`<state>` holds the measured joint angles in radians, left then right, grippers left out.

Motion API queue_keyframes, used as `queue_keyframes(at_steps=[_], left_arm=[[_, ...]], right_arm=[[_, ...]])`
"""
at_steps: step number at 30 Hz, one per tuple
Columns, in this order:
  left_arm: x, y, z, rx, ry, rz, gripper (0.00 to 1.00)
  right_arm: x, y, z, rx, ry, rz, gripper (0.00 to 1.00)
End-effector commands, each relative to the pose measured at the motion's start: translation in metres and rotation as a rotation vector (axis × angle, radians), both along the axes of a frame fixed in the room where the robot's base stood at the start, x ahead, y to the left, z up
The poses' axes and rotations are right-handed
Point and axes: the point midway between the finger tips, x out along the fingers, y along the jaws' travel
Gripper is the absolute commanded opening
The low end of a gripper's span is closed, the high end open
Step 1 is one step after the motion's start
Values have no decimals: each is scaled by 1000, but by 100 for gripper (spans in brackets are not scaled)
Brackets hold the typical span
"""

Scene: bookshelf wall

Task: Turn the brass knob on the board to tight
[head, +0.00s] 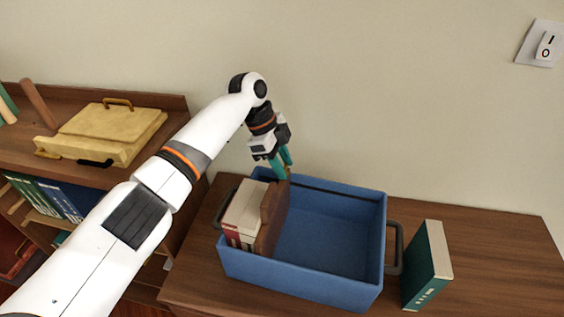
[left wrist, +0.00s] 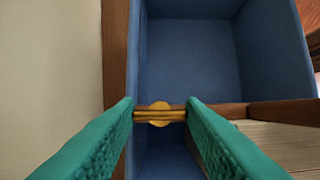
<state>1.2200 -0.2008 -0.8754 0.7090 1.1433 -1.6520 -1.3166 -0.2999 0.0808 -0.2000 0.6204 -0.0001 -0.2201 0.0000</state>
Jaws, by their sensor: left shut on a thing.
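The brass knob (left wrist: 160,119) shows in the left wrist view as a yellow disc with a bar across it, between my green fingertips. My left gripper (left wrist: 162,113) is shut on the knob. In the head view my left gripper (head: 284,170) points down at the far end of the brown wooden board (head: 270,222), and its fingers hide the knob there. The board stands upright inside the blue crate (head: 300,279); its top edge also shows in the left wrist view (left wrist: 240,110). No tight mark is readable. My right gripper is not in view.
Light-coloured books (head: 245,208) stand in the crate left of the board; the crate's right side is empty. A green book (head: 427,265) stands right of the crate on the wooden top (head: 490,240). A yellow box (head: 108,130) lies on the left shelf. A switch (head: 546,47) is on the wall.

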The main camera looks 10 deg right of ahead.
Motion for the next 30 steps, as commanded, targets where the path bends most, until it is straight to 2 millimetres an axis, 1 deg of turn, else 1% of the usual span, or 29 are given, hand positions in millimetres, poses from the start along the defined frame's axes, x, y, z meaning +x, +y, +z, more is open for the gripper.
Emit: queue_keyframes(at_steps=[3,4,7,16,19,23,30], left_arm=[[0,0,1,-1,-1,-1,13],[0,0,1,-1,-1,-1,41],[0,0,1,-1,-1,-1,57],[0,0,1,0,-1,0,58],[2,3,7,0,-2,1,58],[6,10,26,-1,-5,2,58],[16,27,74,-1,-5,2,58]], right_arm=[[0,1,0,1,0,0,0],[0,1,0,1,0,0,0],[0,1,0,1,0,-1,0],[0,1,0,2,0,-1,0],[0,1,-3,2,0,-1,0],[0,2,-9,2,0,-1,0],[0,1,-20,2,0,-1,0]])
